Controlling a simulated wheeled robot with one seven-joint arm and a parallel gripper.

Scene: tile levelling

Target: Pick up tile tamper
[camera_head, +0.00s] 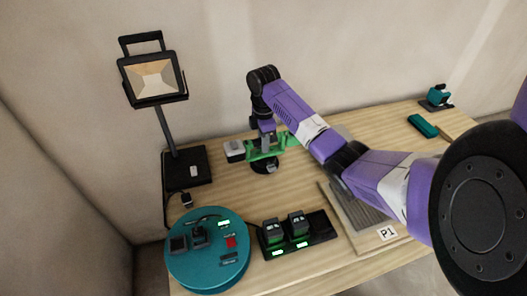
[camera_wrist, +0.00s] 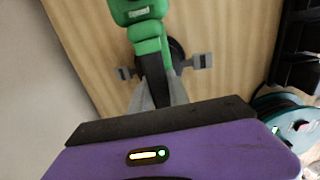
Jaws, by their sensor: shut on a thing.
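The tile tamper is a green tool with a black round base. In the head view its green body (camera_head: 262,153) is at the middle of the table, below the end of my arm. In the wrist view the green body (camera_wrist: 148,30) is at the top centre, with part of a black disc behind it and a small grey piece on each side. My gripper (camera_head: 266,141) points down and is shut on the tamper. The exact contact is partly hidden by the wrist and by the tool. I cannot tell whether the base touches the table.
A work lamp (camera_head: 153,78), a teal cable reel (camera_head: 207,278) and a charger with two batteries (camera_head: 322,230) stand left and front. A board marked P1 (camera_head: 372,238) lies right, under my arm. A teal box (camera_head: 423,125) lies farther right.

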